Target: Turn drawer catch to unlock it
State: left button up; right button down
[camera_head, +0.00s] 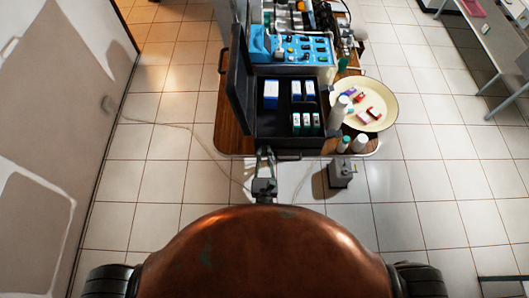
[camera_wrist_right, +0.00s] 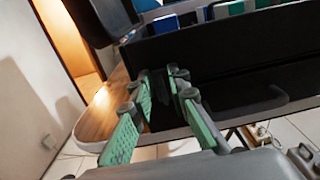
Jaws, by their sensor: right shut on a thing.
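The black case (camera_head: 242,100) stands open on a wooden-topped table, with its lid raised at the left. My right gripper (camera_head: 265,152) reaches the front edge of the case, left of its middle. In the right wrist view my right gripper (camera_wrist_right: 161,88) has green-padded fingers pointing at the dark front face (camera_wrist_right: 215,52). Its fingertips are shut on a small dark catch (camera_wrist_right: 173,84) on that face. The catch is mostly hidden between the fingers, so its angle cannot be told. My left gripper is in neither view.
A dark handle (camera_wrist_right: 255,103) is right of the fingers. A round cream tray (camera_head: 384,112) and white bottles (camera_head: 337,112) stand to the right. A grey metal box (camera_head: 341,172) is on the floor by a cable.

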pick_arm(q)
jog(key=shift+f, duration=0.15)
pick_arm(e)
jog(key=m+b, duration=0.3)
jog(key=m, duration=0.1)
jog(key=shift+d+f, duration=0.25)
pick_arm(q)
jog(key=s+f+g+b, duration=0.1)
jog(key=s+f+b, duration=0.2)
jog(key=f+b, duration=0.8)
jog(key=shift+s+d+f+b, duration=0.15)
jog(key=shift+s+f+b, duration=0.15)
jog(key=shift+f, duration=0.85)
pick_arm(e)
jog(key=shift+d+f+m, duration=0.15)
jog(key=shift+f+m, duration=0.05)
jog(key=shift+m, duration=2.15)
jog(key=shift+d+f+m, duration=0.1)
jog(key=shift+f+m, duration=0.05)
jog(key=shift+m, duration=2.25)
jog(key=shift+d+f+m, duration=0.15)
jog(key=shift+f+m, duration=0.05)
jog(key=shift+m, duration=2.15)
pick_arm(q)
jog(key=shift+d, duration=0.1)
pick_arm(e)
jog(key=c, duration=2.2)
grip_release()
jog(key=shift+o, duration=0.2)
